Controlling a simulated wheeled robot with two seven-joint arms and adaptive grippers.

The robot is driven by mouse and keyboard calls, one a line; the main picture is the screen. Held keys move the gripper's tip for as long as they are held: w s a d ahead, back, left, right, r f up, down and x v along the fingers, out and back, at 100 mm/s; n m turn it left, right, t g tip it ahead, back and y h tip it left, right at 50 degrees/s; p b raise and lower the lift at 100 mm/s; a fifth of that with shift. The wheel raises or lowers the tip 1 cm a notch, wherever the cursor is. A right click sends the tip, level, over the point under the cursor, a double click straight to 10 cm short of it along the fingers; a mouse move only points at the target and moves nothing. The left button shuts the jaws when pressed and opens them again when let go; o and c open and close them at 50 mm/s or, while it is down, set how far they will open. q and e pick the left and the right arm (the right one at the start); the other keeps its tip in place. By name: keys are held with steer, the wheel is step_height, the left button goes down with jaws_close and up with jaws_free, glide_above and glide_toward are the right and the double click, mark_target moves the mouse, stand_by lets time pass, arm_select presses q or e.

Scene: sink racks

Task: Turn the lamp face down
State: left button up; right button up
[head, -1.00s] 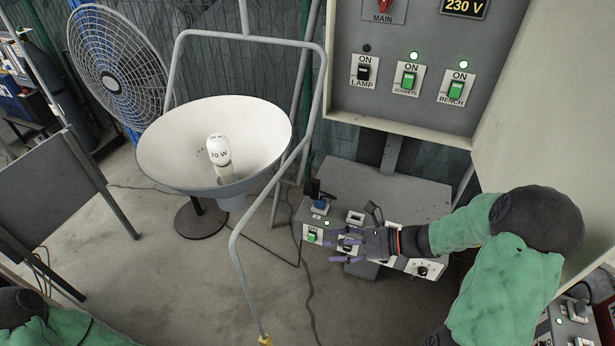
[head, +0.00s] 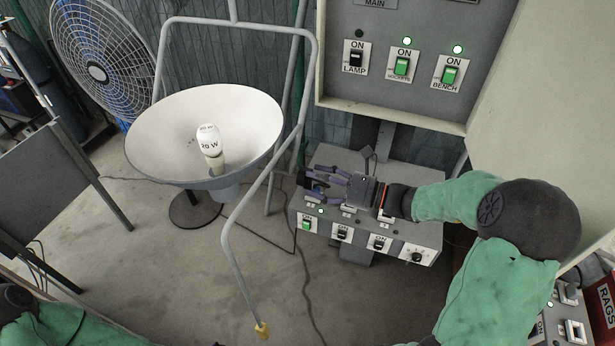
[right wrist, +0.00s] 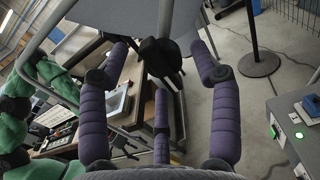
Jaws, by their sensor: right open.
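The lamp (head: 160,150) is a wide bowl shade, white inside, with its open side up and a white bulb (head: 209,140) standing in it. It hangs in a grey tube frame (head: 312,85). My right gripper (head: 315,181) is open to the right of the frame, above the grey control box, fingers pointing left. In the right wrist view, a black knob-like part (right wrist: 160,57) lies between the spread fingers; I cannot tell whether they touch it. A grey curved surface, probably the shade, shows beyond. My left gripper is out of view; only my left arm shows at bottom left.
The grey control box (head: 370,225) with several switches stands under my right gripper. A switch panel (head: 400,95) hangs behind it. A fan (head: 105,60) stands behind the lamp at left. A dark board (head: 45,190) stands at far left. The floor below is mostly clear, with cables.

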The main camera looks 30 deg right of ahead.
steer(key=shift+x, duration=1.45)
steer(key=shift+r, duration=0.1)
jaws_close()
